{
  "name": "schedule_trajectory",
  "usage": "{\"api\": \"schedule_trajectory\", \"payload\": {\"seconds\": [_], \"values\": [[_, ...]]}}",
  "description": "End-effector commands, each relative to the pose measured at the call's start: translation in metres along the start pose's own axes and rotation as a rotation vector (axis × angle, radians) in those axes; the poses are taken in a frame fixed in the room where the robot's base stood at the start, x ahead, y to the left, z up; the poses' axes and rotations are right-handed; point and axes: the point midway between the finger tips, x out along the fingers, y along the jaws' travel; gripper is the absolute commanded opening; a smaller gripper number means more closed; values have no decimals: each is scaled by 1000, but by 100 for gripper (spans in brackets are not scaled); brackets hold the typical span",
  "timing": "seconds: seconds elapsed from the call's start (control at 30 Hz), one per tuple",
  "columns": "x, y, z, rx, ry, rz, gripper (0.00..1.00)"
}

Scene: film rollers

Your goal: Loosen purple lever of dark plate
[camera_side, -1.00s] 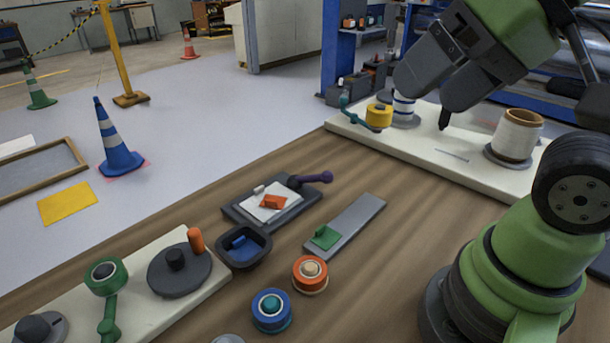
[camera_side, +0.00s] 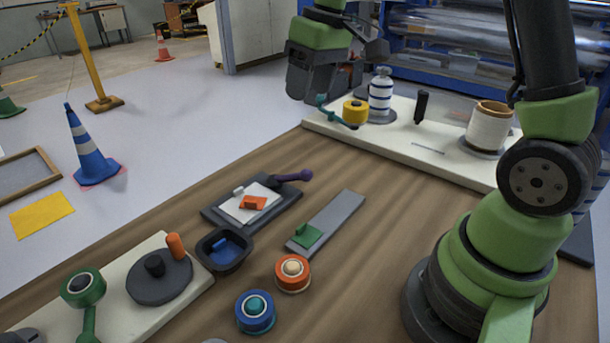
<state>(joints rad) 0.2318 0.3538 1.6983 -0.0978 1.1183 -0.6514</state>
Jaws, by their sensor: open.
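The dark plate (camera_side: 282,208) lies on the wooden table, left of its middle. The purple lever (camera_side: 296,176) sits at the plate's back edge, its knob pointing right past the plate. A white sheet (camera_side: 236,210) lies on the plate, with a small orange block (camera_side: 253,202) and a small white block (camera_side: 238,191) on it. My gripper (camera_side: 309,97) is high at the top middle, open and empty. In the picture it is above and behind the lever, well apart from it. The gap between its fingers is hard to see from this side.
A dark tray with a blue piece (camera_side: 222,250) and a grey strip with a green block (camera_side: 333,217) flank the plate. A cream board (camera_side: 400,155) at the back carries a yellow roller (camera_side: 355,112) and spools.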

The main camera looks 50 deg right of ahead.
Motion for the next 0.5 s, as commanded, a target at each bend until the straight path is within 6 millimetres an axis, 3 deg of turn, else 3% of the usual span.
{"api": "schedule_trajectory", "payload": {"seconds": [0.1,0.23,0.33,0.5], "values": [[45,28,-15,-53,-88,-21,56],[85,52,-20,-108,-156,-49,56],[106,64,-20,-136,-187,-67,56],[123,71,-18,-157,-208,-80,56]]}}
